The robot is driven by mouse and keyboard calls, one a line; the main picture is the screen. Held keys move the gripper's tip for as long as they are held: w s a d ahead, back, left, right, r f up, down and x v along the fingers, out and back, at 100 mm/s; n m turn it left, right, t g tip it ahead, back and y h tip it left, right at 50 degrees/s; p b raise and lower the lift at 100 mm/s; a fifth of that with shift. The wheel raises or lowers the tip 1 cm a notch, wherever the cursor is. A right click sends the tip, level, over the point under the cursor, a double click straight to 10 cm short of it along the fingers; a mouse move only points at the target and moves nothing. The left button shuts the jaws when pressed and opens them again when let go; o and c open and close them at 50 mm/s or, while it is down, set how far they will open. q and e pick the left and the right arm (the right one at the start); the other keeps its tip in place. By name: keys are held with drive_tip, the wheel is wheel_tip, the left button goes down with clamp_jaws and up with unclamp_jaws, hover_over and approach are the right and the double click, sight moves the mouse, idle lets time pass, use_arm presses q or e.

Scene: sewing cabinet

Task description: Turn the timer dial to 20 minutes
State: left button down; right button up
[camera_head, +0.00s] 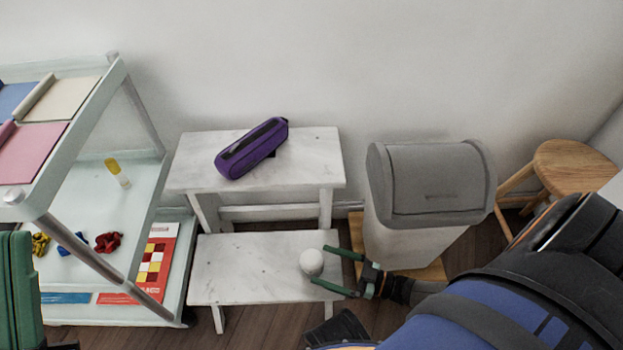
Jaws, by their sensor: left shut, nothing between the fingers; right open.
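A small white round object (311,262), likely the timer, sits on the right part of the lower step of a white step stool. Its dial and markings are too small to read. My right gripper (321,266) is open, with its two green fingers reaching in from the right on either side of the white object. I cannot tell whether the fingers touch it.
A purple case (250,148) lies on the upper step of the white stool (315,158). A grey-lidded bin (432,183) stands just right of it, near my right arm. A pale shelf cart (145,190) with cloths and small items stands left. A wooden stool (575,160) is at right.

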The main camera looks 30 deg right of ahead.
sight(302, 255)
drive_tip(key=shift+x, duration=2.35)
drive_tip(key=shift+d, duration=0.1)
drive_tip(key=c, duration=1.3)
drive_tip(key=shift+o, duration=0.2)
drive_tip(key=shift+s+m+t+h, duration=0.1)
drive_tip(key=shift+m+t+h, duration=0.45)
drive_tip(key=shift+h, duration=0.25)
drive_tip(key=shift+m+t+h+p, duration=0.5)
drive_tip(key=shift+m+h, duration=0.45)
drive_tip(key=shift+h, duration=0.35)
drive_tip(key=o, duration=1.3)
drive_tip(key=shift+c, duration=0.2)
